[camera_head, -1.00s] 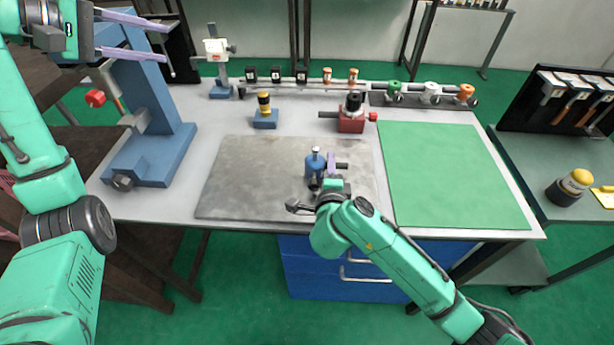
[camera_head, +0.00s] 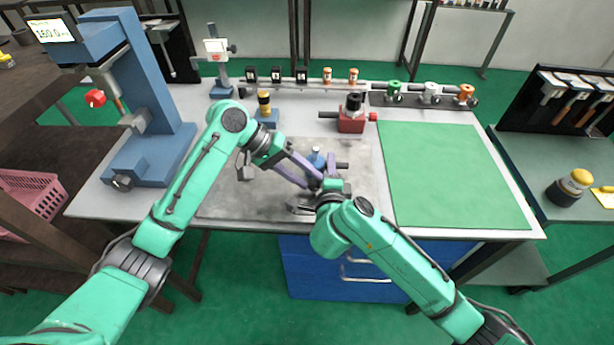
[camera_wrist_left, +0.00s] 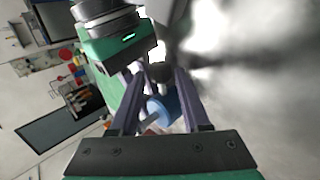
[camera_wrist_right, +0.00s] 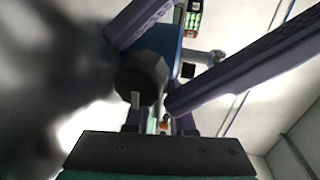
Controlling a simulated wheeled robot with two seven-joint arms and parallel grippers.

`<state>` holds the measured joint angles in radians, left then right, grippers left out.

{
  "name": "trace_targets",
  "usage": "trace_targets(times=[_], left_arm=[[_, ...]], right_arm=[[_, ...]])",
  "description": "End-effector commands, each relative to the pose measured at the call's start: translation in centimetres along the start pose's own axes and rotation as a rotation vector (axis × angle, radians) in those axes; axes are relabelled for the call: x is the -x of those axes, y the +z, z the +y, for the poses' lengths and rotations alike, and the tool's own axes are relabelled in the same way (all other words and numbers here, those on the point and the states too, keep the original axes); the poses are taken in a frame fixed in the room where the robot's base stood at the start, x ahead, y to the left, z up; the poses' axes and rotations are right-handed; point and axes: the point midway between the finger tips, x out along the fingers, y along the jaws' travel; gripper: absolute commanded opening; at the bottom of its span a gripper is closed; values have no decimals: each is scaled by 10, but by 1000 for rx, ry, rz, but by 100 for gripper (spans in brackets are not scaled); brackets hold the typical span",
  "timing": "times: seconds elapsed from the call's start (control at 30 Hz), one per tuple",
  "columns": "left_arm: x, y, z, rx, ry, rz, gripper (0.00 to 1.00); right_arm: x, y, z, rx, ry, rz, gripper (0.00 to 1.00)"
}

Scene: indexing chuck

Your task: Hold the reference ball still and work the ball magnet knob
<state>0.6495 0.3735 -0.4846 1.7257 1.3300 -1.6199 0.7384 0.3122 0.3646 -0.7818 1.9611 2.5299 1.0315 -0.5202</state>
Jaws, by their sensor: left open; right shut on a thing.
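The reference ball unit stands on the grey plate in the head view. Its blue body (camera_head: 316,158) has a small pale top and is partly covered by my grippers. My right gripper (camera_head: 329,172) is shut on this blue body from the front right. The dark many-sided ball magnet knob (camera_wrist_right: 140,76), with a silver pin, shows in the right wrist view in front of the blue body. My left gripper (camera_head: 314,180) is open, with its purple fingers on either side of the knob. The left wrist view shows the blue body (camera_wrist_left: 163,109) between the fingers. I cannot tell whether they touch the knob.
A grey plate (camera_head: 230,200) lies beneath both grippers. A red block with a black top (camera_head: 351,118) and a blue block with a yellow-black post (camera_head: 265,112) stand behind. A tall blue stand (camera_head: 155,110) is at left. The green mat (camera_head: 455,175) is clear.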

Motion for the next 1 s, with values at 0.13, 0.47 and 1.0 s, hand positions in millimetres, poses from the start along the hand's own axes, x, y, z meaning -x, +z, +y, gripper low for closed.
trace_targets(times=[0.13,0.47,1.0], left_arm=[[-5,0,0,0,-1,1,47],[-5,0,0,0,0,1,0],[-5,0,-4,-4,158,6,0]], right_arm=[[0,0,6,3,13,1,0],[0,0,6,3,13,1,0],[0,0,6,3,13,1,0]])
